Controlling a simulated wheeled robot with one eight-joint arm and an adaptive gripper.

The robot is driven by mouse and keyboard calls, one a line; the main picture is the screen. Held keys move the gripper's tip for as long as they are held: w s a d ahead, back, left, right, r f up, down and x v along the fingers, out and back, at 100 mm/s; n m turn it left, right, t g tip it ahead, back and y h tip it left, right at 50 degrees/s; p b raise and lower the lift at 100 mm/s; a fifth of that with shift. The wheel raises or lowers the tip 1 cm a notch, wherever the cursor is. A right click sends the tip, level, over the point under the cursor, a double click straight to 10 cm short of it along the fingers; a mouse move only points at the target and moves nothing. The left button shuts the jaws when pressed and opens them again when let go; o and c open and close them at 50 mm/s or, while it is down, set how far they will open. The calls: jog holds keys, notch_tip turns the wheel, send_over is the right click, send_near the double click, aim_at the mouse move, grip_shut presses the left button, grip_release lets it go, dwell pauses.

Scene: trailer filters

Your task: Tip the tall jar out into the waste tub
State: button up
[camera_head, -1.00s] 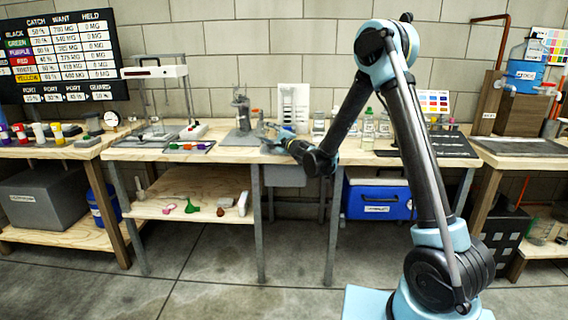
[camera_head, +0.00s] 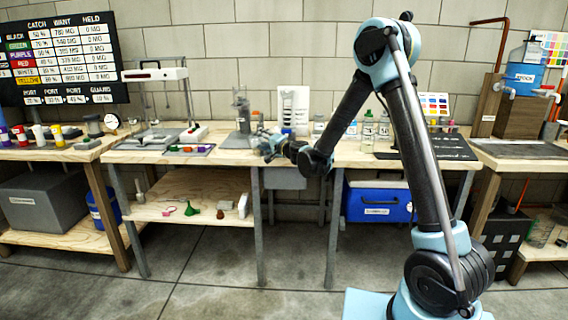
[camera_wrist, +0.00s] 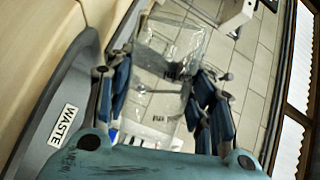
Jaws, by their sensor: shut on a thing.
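My gripper (camera_wrist: 160,88) is shut on a clear, see-through jar (camera_wrist: 168,50) in the wrist view, with blue-padded fingers on both sides of it. I cannot tell the jar's exact tilt or whether anything is left inside. The grey waste tub (camera_wrist: 72,88), labelled WASTE, lies just left of the gripper there. In the head view my gripper (camera_head: 268,146) is at the bench's front edge, above the grey tub (camera_head: 285,178). The jar is too small to make out there.
A blue cooler (camera_head: 376,198) sits below the bench. Coloured pieces (camera_head: 193,209) lie on the lower shelf. The floor in front is clear.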

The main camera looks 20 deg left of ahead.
jog(key=shift+s+a+n, duration=0.2)
jog(key=shift+s+n, duration=0.05)
jog(key=shift+n, duration=0.05)
jog(key=n, duration=0.1)
jog(key=n+b, duration=0.1)
jog(key=shift+w+d+r+n+h, duration=0.15)
jog(key=shift+w+n+h, duration=0.05)
jog(key=shift+n+h, duration=0.2)
jog(key=n, duration=0.2)
jog(key=n+b, duration=0.1)
jog(key=shift+w+d+r+h, duration=0.25)
jog(key=shift+h, duration=0.15)
jog(key=shift+s+a+r+n+h+b, duration=0.25)
jog(key=shift+n+b, duration=0.1)
jog(key=shift+n, duration=0.45)
jog(key=shift+s+a+r+n+h+b, duration=0.15)
jog(key=shift+r+n+b, duration=0.15)
jog(key=shift+n, duration=0.5)
jog(key=shift+s+a+f+n+t+b, duration=0.15)
jog(key=shift+f+n+t+b, duration=0.15)
jog(key=shift+f+n+b, duration=0.4)
jog(key=shift+a+r+n+h, duration=0.1)
jog(key=shift+r+n+h, duration=0.35)
jog(key=shift+n, duration=0.25)
jog(key=shift+s+r+b, duration=0.1)
jog(key=shift+b, duration=0.25)
jog(key=shift+n, duration=0.3)
jog(key=shift+r, duration=2.55)
